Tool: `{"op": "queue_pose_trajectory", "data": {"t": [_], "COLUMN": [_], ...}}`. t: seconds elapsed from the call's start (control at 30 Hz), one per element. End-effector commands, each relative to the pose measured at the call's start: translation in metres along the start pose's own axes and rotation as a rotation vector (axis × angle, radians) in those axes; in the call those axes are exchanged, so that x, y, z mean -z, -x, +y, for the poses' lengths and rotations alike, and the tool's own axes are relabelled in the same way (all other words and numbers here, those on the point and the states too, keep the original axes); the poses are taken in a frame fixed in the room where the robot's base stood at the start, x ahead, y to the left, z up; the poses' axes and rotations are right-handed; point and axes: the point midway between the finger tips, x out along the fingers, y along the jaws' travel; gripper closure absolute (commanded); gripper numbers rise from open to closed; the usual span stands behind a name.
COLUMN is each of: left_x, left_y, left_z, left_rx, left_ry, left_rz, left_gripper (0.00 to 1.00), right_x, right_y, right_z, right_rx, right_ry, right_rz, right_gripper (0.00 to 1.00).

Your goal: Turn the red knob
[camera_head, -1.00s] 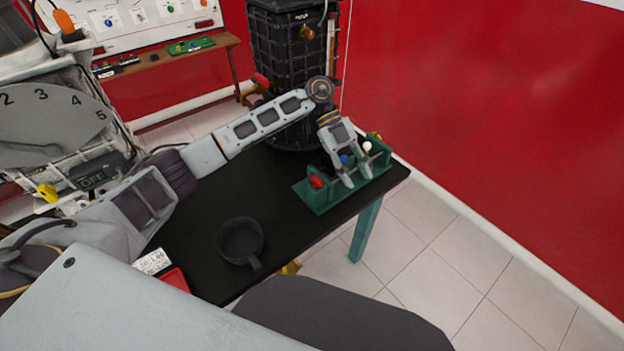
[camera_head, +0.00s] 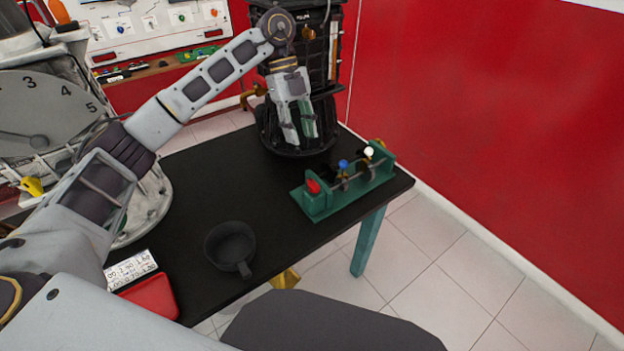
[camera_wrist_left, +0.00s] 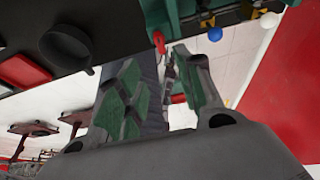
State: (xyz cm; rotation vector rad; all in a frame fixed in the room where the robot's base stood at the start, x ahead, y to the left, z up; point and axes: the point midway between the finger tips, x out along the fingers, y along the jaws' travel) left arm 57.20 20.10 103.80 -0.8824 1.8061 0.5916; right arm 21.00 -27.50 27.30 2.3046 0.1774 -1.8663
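The red knob (camera_head: 313,187) sits at the near left end of a green stand (camera_head: 352,195) on the black table. It also shows in the left wrist view (camera_wrist_left: 158,42), near the top middle. A blue knob (camera_head: 343,164) and a white knob (camera_head: 369,151) are farther along the stand. My left gripper (camera_head: 302,139) is raised behind and left of the stand, in front of the black ribbed cylinder, apart from the knobs. In the left wrist view its fingers are spread with nothing between them. My right gripper is not in view.
A dark pan (camera_head: 230,246) and a red tray (camera_head: 152,297) are on the near side of the table (camera_head: 225,195). A large grey dial (camera_head: 45,105) is at left. The table's middle is clear.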

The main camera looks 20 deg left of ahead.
Motion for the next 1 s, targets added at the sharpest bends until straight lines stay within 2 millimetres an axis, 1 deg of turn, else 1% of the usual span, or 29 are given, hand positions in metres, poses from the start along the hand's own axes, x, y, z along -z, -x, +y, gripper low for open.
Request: {"op": "queue_pose_trajectory", "data": {"t": [0.17, 0.37, 0.57, 0.87, 1.0], "left_x": [0.000, 0.000, 0.000, 0.000, 0.000], "left_y": [-0.003, -0.015, -0.038, -0.078, -0.096], "left_z": [0.000, 0.000, 0.000, 0.000, 0.000], "left_rx": [0.000, -0.001, -0.002, -0.002, -0.002], "left_ry": [-0.001, 0.000, -0.001, -0.001, -0.001], "left_rz": [0.001, 0.002, 0.003, 0.003, 0.002], "left_gripper": [0.64, 0.64, 0.64, 0.64, 0.64], "right_x": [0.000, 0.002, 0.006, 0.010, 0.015], "right_y": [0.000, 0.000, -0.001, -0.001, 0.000], "right_z": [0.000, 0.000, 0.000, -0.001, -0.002], "right_rx": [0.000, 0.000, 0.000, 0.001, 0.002], "right_ry": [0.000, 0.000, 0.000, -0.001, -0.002], "right_rz": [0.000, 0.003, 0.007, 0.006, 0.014], "right_gripper": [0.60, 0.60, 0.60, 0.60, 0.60]}}
